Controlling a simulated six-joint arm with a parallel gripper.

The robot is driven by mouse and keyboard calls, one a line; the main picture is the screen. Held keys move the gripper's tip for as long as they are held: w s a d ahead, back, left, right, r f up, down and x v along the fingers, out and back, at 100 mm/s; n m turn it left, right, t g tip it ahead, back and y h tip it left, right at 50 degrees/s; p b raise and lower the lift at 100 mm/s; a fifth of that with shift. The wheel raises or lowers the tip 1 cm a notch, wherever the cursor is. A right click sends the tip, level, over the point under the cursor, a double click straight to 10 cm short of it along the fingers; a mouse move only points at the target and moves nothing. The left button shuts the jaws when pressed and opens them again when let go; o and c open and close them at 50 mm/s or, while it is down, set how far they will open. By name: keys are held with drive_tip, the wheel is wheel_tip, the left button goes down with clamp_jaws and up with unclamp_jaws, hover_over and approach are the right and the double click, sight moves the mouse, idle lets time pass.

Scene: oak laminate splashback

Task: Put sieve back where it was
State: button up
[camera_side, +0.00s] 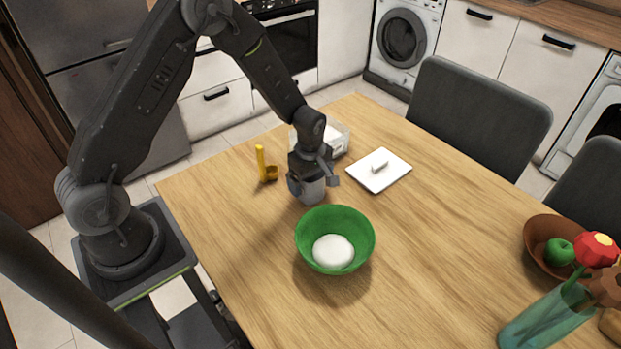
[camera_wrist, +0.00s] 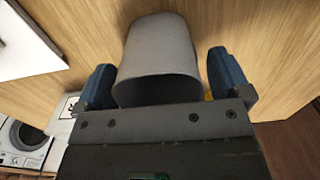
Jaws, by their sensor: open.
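A plain grey cup-shaped vessel (camera_side: 313,194), which I take to be the sieve, appears to stand upright on the wooden table, behind the green bowl. Any mesh is hidden. My gripper (camera_side: 312,180) is low over it with its jaws open. In the wrist view, the grey vessel (camera_wrist: 160,45) lies between the two blue-grey fingers of my gripper (camera_wrist: 162,66), with a gap on each side. The green bowl (camera_side: 312,233) holds a white mound (camera_side: 333,252) and stands just in front of the vessel.
A yellow scoop (camera_side: 269,173) stands left of my gripper. A clear container with white contents (camera_side: 337,140) is behind it, partly hidden. A white lid (camera_side: 385,178) lies to the right. A brown bowl (camera_side: 537,240) and a flower vase (camera_side: 545,322) stand far right. The table's middle right is clear.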

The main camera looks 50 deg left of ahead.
wheel_tip(320, 180, up, 12)
drive_tip(key=shift+r, duration=0.15)
drive_tip(key=s+d+r+m+t, duration=0.2)
drive_tip(key=s+r+m, duration=0.4)
drive_tip(key=s+r, duration=0.15)
drive_tip(key=s+d+r+m+t, duration=0.2)
drive_tip(key=s+r+m, duration=0.35)
drive_tip(key=r, duration=0.25)
drive_tip(key=s+r+m+t, duration=0.1)
drive_tip(key=s+r+m, duration=0.1)
drive_tip(key=s+m, duration=0.4)
drive_tip(key=s+d, duration=0.1)
drive_tip(key=s, duration=0.1)
drive_tip(key=shift+s+t, duration=0.3)
drive_tip(key=shift+s, duration=0.05)
